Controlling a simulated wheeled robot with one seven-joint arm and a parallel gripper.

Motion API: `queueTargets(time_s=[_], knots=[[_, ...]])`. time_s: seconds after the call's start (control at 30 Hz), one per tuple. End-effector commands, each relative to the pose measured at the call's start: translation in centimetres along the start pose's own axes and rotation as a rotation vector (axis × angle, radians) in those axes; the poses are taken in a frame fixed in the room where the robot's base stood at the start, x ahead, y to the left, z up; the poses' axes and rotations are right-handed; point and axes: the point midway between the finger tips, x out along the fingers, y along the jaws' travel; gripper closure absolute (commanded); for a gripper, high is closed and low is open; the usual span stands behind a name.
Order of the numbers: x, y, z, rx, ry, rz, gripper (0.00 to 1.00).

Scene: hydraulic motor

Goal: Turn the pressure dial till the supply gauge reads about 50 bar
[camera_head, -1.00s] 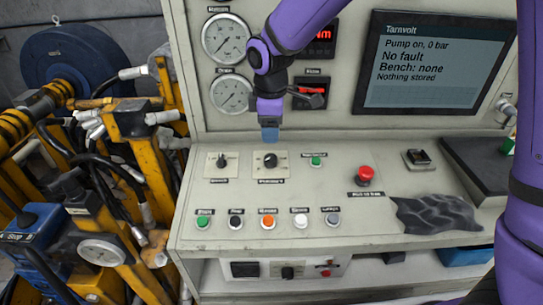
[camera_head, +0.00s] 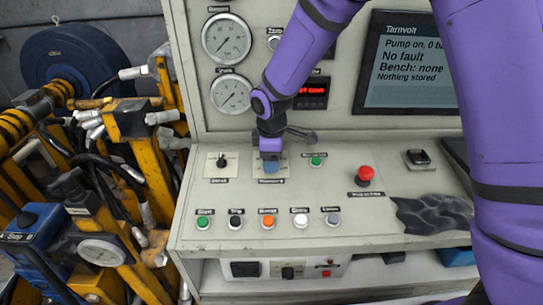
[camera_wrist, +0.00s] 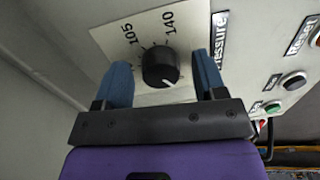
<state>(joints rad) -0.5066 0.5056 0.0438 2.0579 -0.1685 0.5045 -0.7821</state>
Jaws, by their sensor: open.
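The pressure dial (camera_wrist: 161,67) is a round black knob on a white plate (camera_wrist: 135,38) marked 105 and 140, with "Pressure" printed beside it in the wrist view. Its white pointer mark faces the lower edge of that picture. My gripper (camera_head: 271,165) is open, with its blue fingers on either side of the knob; I cannot tell whether they touch it. In the head view the gripper hides the knob. The screen (camera_head: 410,75) reads "Pump on, 0 ba", cut off by my arm. I cannot identify the supply gauge among the gauges in view.
Two round gauges (camera_head: 227,38) and (camera_head: 232,93) are on the upright panel. A smaller knob (camera_head: 222,161) is left of the gripper, a green button (camera_head: 316,160) right, and a red emergency button (camera_head: 365,175) further right. Several buttons line the front. A dark cloth (camera_head: 435,214) lies at right.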

Motion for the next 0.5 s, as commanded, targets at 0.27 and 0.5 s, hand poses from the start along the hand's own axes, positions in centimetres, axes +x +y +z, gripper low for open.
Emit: queueTargets(time_s=[0.27,0.5], knots=[[-0.03,0.00,0.00,0.000,0.000,0.000,0.75],[-0.05,0.00,0.00,0.006,0.000,0.000,0.85]])
